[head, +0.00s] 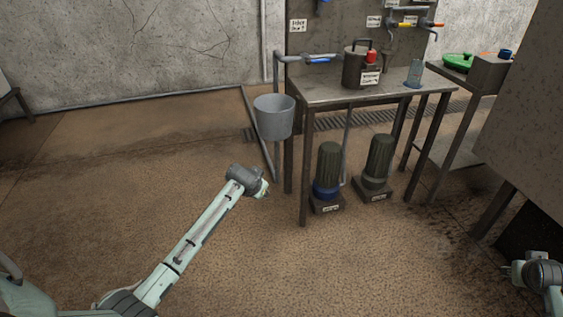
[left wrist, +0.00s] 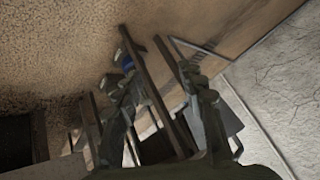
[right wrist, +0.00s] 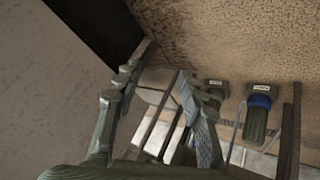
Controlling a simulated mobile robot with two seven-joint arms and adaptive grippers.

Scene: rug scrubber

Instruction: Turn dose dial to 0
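I cannot make out a dose dial with certainty in any view. On the right side table, a grey box (head: 488,72) has a small blue part (head: 505,54) on top, too small to identify. My left gripper (head: 264,189) is low over the floor, in front of the metal table. In the left wrist view its two fingers (left wrist: 152,78) are spread with nothing between them. My right arm shows at the lower right of the head view. In the right wrist view my right gripper (right wrist: 160,72) has its fingers apart and empty.
A metal table (head: 325,94) holds a dark canister (head: 353,68) and a clear beaker (head: 414,73). A grey bucket (head: 274,117) hangs at its left. Two green-topped cylinders (head: 328,165) (head: 378,160) stand below. A large grey panel (head: 525,125) stands at right.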

